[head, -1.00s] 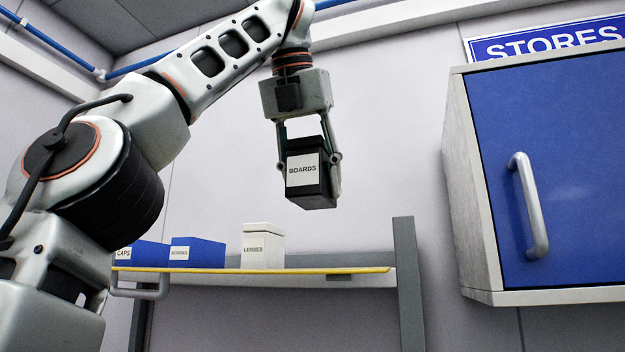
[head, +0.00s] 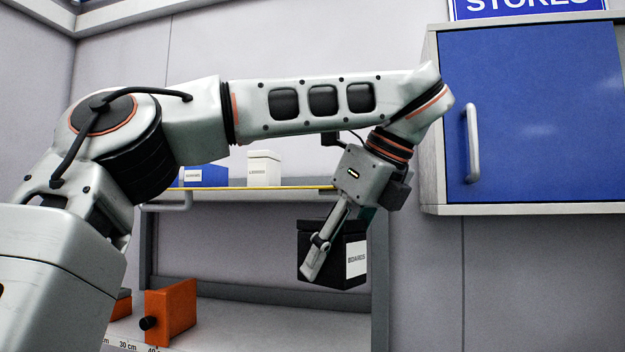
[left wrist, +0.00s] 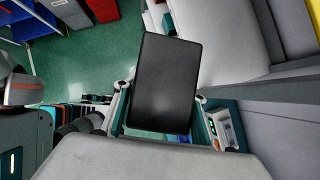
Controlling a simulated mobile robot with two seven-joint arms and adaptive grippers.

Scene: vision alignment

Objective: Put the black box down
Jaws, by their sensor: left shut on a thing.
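The black box (head: 344,270) has a white label reading BOARDS. My left gripper (head: 316,256) is shut on it and holds it tilted in the air, in front of the shelf unit's right post and below the upper shelf's level. In the left wrist view the black box (left wrist: 165,82) shows its flat dark face between the fingers of my left gripper (left wrist: 160,108), with green floor far below. My right gripper is not in view.
A shelf (head: 225,190) with a yellow front edge bears a blue box (head: 206,176) and a white box (head: 264,169). Below, an orange block (head: 172,309) with a black knob stands on a pale worktop (head: 235,325). A blue cabinet (head: 545,110) hangs at right.

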